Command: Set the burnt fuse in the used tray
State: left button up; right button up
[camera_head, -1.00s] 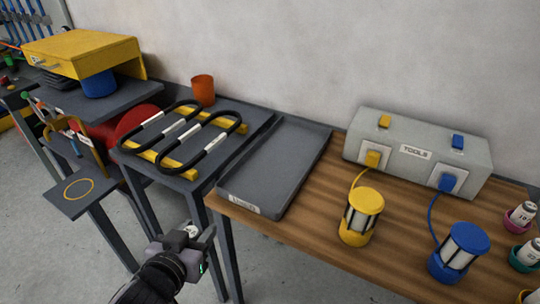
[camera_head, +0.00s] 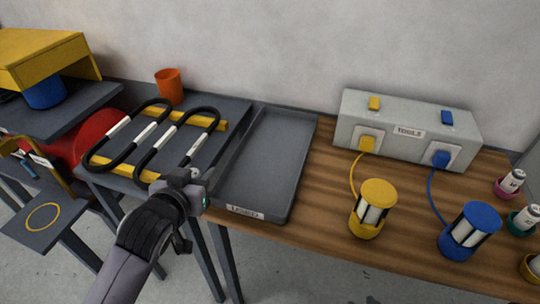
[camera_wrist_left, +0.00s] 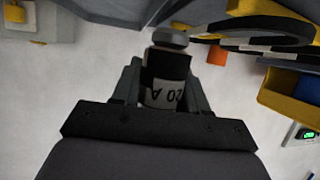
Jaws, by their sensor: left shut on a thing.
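My left gripper (camera_head: 190,188) is at the front left corner of the used tray, by the gap between the two tables. In the left wrist view my left gripper (camera_wrist_left: 160,90) is shut on a fuse (camera_wrist_left: 166,75) with a dark band, a grey cap and a white label reading 20 A. The fuse is largely hidden in the head view. The used tray (camera_head: 262,165) is a shallow dark grey tray labelled USED, empty, on the left end of the wooden table. My right gripper does not show.
Left of the tray, black loops with white sleeves rest on yellow bars (camera_head: 206,119) beside an orange cup (camera_head: 169,86). Right of it stand a grey TOOLS box (camera_head: 408,128), a yellow lantern (camera_head: 373,208) and a blue lantern (camera_head: 469,231). Several fuses in coloured cups (camera_head: 509,184) stand far right.

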pick_arm(q)
jog(key=w+d+r+m+g+h, duration=0.1)
jog(key=w+d+r+m+h, duration=0.1)
jog(key=w+d+r, duration=0.3)
jog(key=w+d+r+m+g+h, duration=0.1)
jog(key=w+d+r+m+h, duration=0.15)
jog(key=d+r, duration=0.55)
jog(key=shift+h, duration=0.25)
jog(key=f, duration=2)
jog(key=shift+w+a+b, duration=0.1)
jog(key=shift+a+b, duration=0.15)
jog(key=shift+b, duration=0.05)
jog(key=o, duration=1.1)
jog(key=shift+c, duration=0.2)
jog(key=shift+r, duration=0.15)
jog(key=p+v, duration=0.1)
jog(key=v, duration=1.1)
